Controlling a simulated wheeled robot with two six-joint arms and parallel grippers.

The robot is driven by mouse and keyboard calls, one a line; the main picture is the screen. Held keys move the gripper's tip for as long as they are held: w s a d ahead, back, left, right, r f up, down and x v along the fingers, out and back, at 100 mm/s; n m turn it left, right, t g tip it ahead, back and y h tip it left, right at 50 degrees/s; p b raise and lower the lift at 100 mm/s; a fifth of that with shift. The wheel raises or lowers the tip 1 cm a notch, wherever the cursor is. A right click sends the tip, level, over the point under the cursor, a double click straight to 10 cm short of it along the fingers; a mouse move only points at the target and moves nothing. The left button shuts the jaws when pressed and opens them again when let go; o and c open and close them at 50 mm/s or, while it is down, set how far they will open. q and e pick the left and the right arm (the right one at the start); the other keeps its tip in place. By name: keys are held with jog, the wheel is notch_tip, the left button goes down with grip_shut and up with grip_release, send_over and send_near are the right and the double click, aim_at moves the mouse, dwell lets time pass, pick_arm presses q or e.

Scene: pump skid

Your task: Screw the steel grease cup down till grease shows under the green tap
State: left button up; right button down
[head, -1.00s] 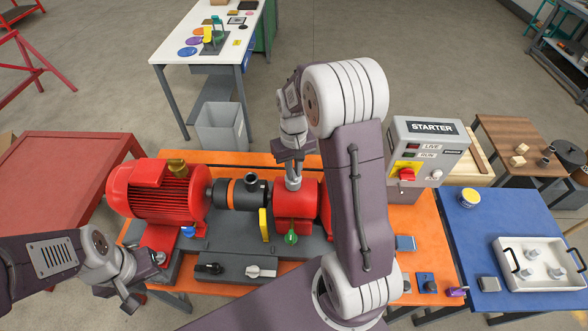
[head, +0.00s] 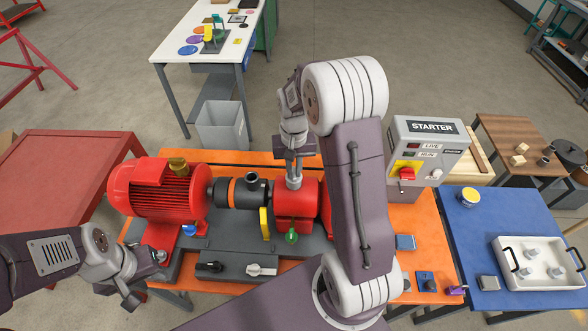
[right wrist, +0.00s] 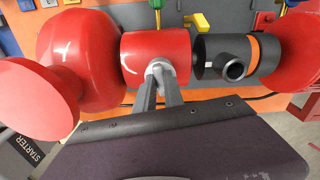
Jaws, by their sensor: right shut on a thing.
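The steel grease cup (head: 294,184) stands upright on top of the red housing (head: 297,203). My right gripper (head: 295,176) comes down from above and is shut on the cup. In the right wrist view, its two grey fingers (right wrist: 158,84) close around the pale round cup (right wrist: 159,67), which they partly hide. The green tap (head: 291,237) is on the front of the housing; it also shows at the top edge of the right wrist view (right wrist: 156,4). I see no grease under it. My left gripper (head: 145,280) is open and empty, low at the left near the motor base.
The red motor (head: 158,192) and black coupling (head: 238,194) lie left of the housing. A yellow lever (head: 265,223) stands near the tap. The starter box (head: 430,150) is to the right. A blue table (head: 500,222) holds a white tray (head: 555,284).

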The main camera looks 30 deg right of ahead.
aim_at(294, 171)
jog(key=shift+w+r, duration=0.15)
jog(key=shift+w, duration=0.05)
jog(key=c, duration=1.6)
grip_release()
jog(key=shift+o, duration=0.8)
jog(key=shift+d, duration=0.1)
notch_tip(294, 171, up, 9)
jog(key=b, duration=0.2)
